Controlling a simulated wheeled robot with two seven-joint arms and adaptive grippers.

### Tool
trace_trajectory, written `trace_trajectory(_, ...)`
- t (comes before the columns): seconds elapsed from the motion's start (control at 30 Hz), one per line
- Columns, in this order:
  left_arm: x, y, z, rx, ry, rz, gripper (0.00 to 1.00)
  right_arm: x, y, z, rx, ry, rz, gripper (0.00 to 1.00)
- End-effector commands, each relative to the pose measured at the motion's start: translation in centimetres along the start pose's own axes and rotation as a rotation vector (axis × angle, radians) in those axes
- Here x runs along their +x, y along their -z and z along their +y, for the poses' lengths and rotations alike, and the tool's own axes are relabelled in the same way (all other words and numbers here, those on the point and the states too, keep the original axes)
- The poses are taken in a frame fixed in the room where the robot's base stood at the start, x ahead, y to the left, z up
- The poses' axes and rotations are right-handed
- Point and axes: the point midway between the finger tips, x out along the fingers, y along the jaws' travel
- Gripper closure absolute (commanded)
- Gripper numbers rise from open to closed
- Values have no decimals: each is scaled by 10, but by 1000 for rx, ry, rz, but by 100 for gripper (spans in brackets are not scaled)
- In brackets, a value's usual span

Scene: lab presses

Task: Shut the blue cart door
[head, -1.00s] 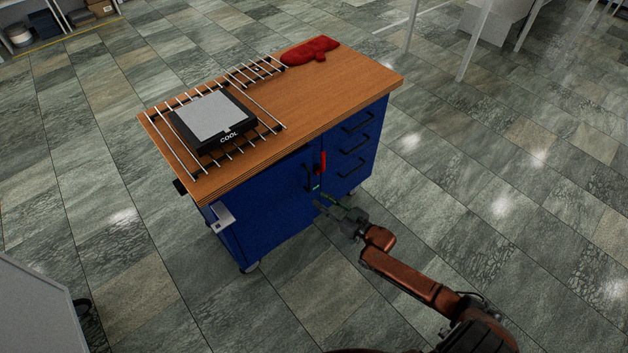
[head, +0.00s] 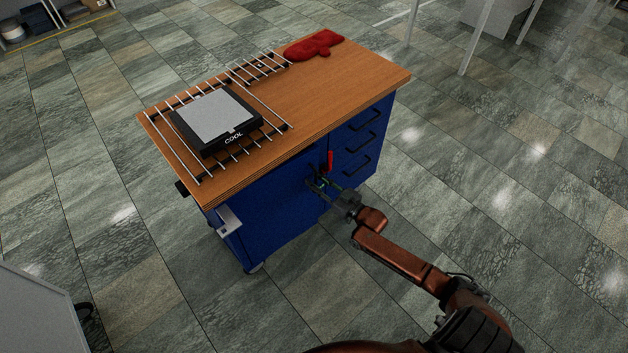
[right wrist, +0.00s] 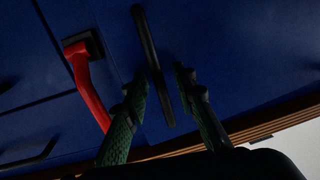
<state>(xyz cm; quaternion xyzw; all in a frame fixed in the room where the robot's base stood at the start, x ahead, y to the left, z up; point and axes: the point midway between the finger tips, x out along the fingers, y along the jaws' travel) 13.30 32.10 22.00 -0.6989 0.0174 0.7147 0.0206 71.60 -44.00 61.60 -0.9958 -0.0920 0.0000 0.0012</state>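The blue cart (head: 222,196) has a wooden top. Its blue door (head: 270,207) is on the left of the front and looks close to flush; I cannot tell whether a small gap is left. A black door handle (right wrist: 153,65) runs between my right gripper's two green fingers in the right wrist view. The right gripper (head: 318,184) is open around the handle, with space beside the fingers; contact is unclear. A red lever (right wrist: 88,88) is left of the handle; it also shows in the head view (head: 330,161). My left gripper is not in view.
Drawers with black pulls (head: 361,143) are right of the door. On the top lie wire racks (head: 183,158), a black-and-grey box (head: 216,119) marked COOL, and a red mitt (head: 314,45). Open tiled floor surrounds the cart. A grey panel (head: 35,315) stands lower left.

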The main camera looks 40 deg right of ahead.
Motion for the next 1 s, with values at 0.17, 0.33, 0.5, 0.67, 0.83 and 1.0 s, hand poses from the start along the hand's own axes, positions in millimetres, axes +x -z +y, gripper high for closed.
trace_trajectory(0.17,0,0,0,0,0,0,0,0,0,0,0,1,0,83)
trace_trajectory(0.33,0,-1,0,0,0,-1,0,1,0,-1,0,2,0,95)
trace_trajectory(0.5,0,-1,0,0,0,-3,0,1,0,-1,0,2,0,100)
trace_trajectory(0.67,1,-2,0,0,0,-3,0,1,0,0,0,1,0,100)
trace_trajectory(0.83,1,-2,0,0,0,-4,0,0,0,0,-1,1,-1,100)
trace_trajectory(1.0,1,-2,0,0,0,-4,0,0,0,1,-1,0,-1,100)
